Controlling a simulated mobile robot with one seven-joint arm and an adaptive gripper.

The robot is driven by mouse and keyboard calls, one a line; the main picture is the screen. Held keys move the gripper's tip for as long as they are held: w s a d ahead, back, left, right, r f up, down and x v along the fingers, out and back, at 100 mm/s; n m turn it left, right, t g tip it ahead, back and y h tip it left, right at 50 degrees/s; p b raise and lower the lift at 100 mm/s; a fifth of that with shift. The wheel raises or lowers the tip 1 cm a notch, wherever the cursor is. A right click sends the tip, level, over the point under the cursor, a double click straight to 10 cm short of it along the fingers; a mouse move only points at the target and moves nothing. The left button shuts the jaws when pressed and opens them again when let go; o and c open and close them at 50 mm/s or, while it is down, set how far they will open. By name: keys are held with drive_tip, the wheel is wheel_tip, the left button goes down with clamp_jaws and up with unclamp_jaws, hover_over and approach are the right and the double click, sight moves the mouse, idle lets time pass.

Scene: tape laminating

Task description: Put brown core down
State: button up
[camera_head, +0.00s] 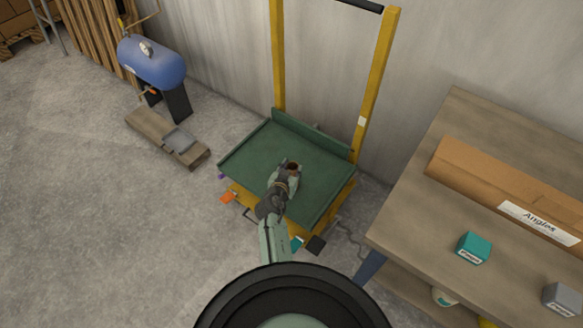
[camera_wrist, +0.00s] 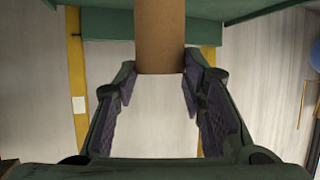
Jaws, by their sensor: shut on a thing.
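The brown core (camera_wrist: 160,38), a plain cardboard-coloured tube, is between my fingertips in the wrist view. Its upper part there runs out of the frame. In the head view only a small brown bit of the core (camera_head: 294,167) shows at the tip of my gripper (camera_head: 288,174). My gripper, also seen in the wrist view (camera_wrist: 160,78), is shut on the core. It is over the green tray (camera_head: 248,152) of the yellow-framed lift cart. I cannot tell whether the core touches the tray.
The cart's yellow posts (camera_head: 376,75) rise behind the tray. A wooden table (camera_head: 480,130) at right holds a long cardboard box (camera_head: 470,178), a teal box (camera_head: 473,247) and a grey box (camera_head: 562,298). A blue tank (camera_head: 150,62) stands at left.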

drive_tip(key=shift+r, duration=0.15)
drive_tip(key=shift+s, duration=0.1)
drive_tip(key=o, duration=1.2)
drive_tip(key=b+v, duration=0.2)
drive_tip(key=v, duration=1)
